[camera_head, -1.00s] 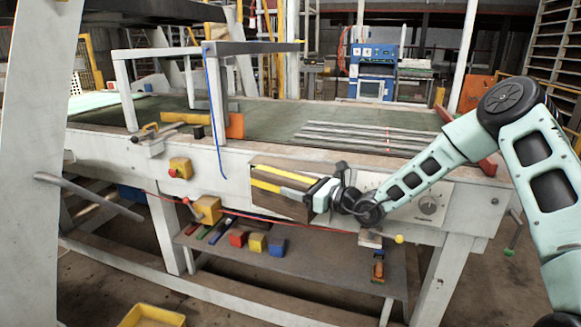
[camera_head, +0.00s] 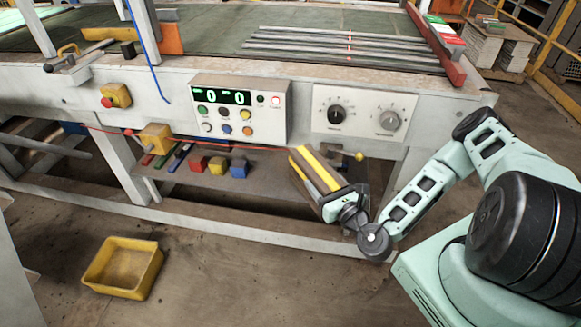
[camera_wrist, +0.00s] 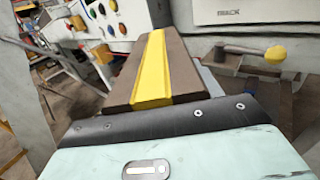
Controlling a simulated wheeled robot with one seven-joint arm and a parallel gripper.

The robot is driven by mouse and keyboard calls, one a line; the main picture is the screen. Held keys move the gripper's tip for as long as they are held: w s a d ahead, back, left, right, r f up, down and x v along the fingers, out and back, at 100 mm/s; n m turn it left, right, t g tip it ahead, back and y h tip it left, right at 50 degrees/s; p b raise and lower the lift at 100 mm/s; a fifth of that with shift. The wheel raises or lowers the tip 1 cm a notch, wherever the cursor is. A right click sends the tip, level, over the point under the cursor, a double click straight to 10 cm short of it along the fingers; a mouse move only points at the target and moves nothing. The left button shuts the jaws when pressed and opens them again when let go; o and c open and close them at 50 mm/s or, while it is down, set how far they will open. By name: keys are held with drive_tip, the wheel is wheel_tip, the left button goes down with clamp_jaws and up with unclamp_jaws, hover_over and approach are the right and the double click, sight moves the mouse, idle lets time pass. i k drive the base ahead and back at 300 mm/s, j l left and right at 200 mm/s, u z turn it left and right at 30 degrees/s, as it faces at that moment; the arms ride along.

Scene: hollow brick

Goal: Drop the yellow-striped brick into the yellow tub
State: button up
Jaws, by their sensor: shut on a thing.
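The yellow-striped brick (camera_head: 316,173) is brown with a yellow stripe along it. My gripper (camera_head: 334,199) is shut on its near end and holds it tilted in the air in front of the bench's lower shelf. The yellow tub (camera_head: 124,268) stands on the floor at the lower left, well left of and below the brick. Its inside looks empty.
The workbench (camera_head: 60,95) with its control panel (camera_head: 238,112) and dials runs behind my gripper. Red, yellow and blue blocks (camera_head: 217,168) sit on its lower shelf. A white lower rail (camera_head: 240,228) crosses behind the tub. The floor between tub and gripper is clear.

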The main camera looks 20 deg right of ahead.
sight(132, 268)
drive_tip(key=u, duration=0.8)
drive_tip(key=i+j+u, duration=0.15)
drive_tip(key=i+u, duration=0.3)
drive_tip(key=i, duration=0.35)
